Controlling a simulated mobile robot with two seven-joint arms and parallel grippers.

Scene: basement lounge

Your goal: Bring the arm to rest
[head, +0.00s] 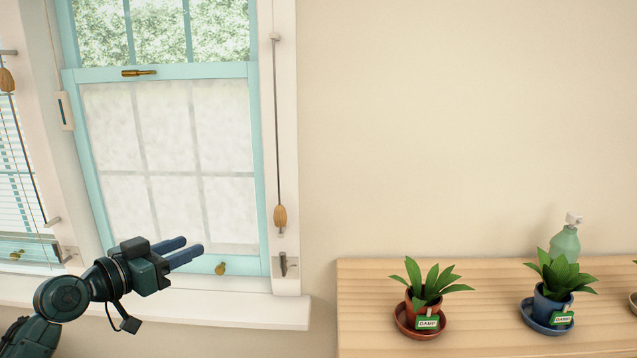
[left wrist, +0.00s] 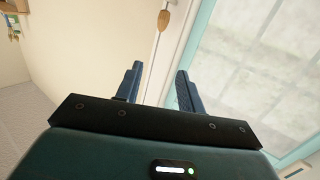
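My left arm comes in from the lower left of the head view. Its gripper (head: 187,249) is raised in front of the lower part of the window and points right. In the left wrist view the two blue fingers of the left gripper (left wrist: 158,85) stand apart with nothing between them. It touches nothing that I can see. My right gripper is in neither view.
A teal-framed sash window (head: 168,167) with a white sill (head: 230,309) stands behind the left gripper. A wooden shelf (head: 485,300) at right holds a plant in a terracotta pot (head: 422,308), a plant in a blue pot (head: 551,307) and a green bottle (head: 566,243).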

